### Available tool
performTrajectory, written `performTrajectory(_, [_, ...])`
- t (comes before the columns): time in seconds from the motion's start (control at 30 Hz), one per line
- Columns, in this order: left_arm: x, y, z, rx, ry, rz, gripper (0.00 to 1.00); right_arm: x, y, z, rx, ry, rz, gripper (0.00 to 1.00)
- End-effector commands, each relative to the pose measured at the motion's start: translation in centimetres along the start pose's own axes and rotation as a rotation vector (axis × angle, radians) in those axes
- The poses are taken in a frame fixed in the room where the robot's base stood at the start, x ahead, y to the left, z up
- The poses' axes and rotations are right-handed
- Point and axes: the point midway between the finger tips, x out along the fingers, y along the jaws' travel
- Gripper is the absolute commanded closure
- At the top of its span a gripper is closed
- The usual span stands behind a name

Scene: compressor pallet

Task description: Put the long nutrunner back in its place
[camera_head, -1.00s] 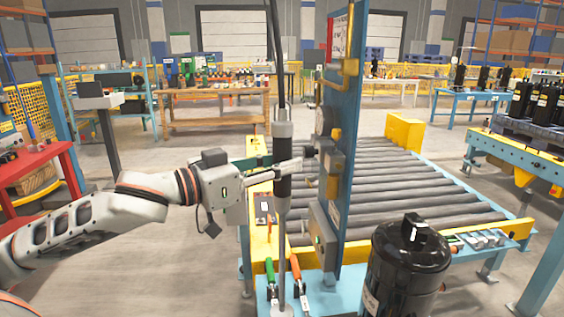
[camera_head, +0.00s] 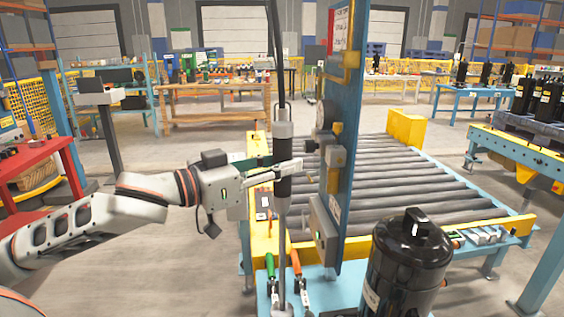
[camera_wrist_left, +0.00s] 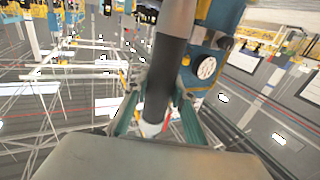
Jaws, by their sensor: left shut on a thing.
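The long nutrunner (camera_head: 283,130) hangs upright from a cable in the middle of the head view, a grey upper body with a black grip and a long thin shaft below. My left gripper (camera_head: 284,173) is shut on the black grip, coming in from the left. In the left wrist view, the nutrunner (camera_wrist_left: 166,75) stands tilted between the fingers of my left gripper (camera_wrist_left: 157,105). Its lower end reaches down to the blue bench near the green-handled and orange-handled tools. Whether the tip touches anything is unclear. My right gripper is not in view.
A blue post (camera_head: 343,130) with gauges and boxes stands just right of the nutrunner. A roller conveyor (camera_head: 425,190) lies behind it. A black compressor (camera_head: 405,265) stands at the front right. A green-handled tool (camera_head: 270,264) and an orange-handled tool (camera_head: 297,262) stand below.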

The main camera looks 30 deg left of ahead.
Motion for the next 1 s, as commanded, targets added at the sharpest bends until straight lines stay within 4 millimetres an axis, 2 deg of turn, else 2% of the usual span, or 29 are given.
performTrajectory(0.63, [-0.1, 0.0, 0.5, 0.004, 0.009, 0.001, 1.00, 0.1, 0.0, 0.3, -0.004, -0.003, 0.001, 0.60])
performTrajectory(0.67, [-0.1, 0.0, 0.5, 0.004, 0.009, 0.001, 0.73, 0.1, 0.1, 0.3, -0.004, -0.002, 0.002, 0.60])
performTrajectory(0.73, [-0.1, 0.0, 0.5, 0.004, 0.009, 0.001, 0.56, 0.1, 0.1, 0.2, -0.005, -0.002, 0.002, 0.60])
performTrajectory(1.0, [0.0, 0.0, 1.1, -0.001, -0.004, 0.000, 0.56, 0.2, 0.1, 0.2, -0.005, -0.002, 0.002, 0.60])
